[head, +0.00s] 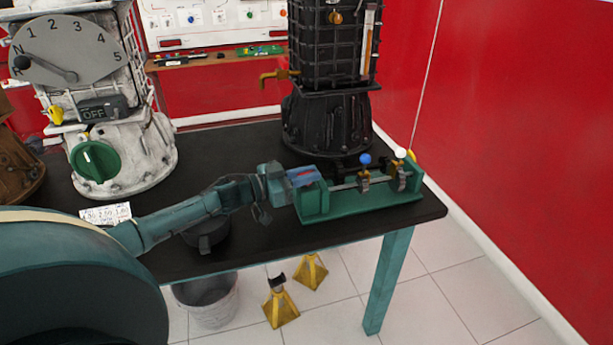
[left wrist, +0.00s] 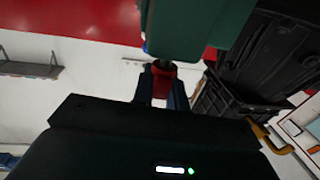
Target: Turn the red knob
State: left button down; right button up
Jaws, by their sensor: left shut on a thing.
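The red knob (left wrist: 161,76) shows in the left wrist view, at the end of a short dark shaft coming out of a green block (left wrist: 195,28). My left gripper (left wrist: 161,90) has a finger on each side of the knob and is shut on it. My right gripper is in neither view.
The fixture stands on the black table (head: 255,255) near its right front corner and carries a blue ball (head: 365,159) and a white ball (head: 400,153). A black engine (head: 327,120) stands behind it. A white engine trainer (head: 140,160) stands at left.

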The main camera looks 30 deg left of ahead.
pick_arm(q)
jog(key=m+g+h+b, duration=0.3)
jog(key=shift+f+h, duration=0.2)
jog(key=shift+h, duration=0.1)
jog(key=shift+r+m+g+h+b, duration=0.1)
jog(key=shift+m+g+h+b, duration=0.6)
jog(key=shift+g, duration=0.1)
jog(key=c, duration=1.4)
grip_release()
notch_tip(320, 180, up, 10)
jog(key=shift+r+p, duration=0.1)
jog(key=shift+p, duration=0.6)
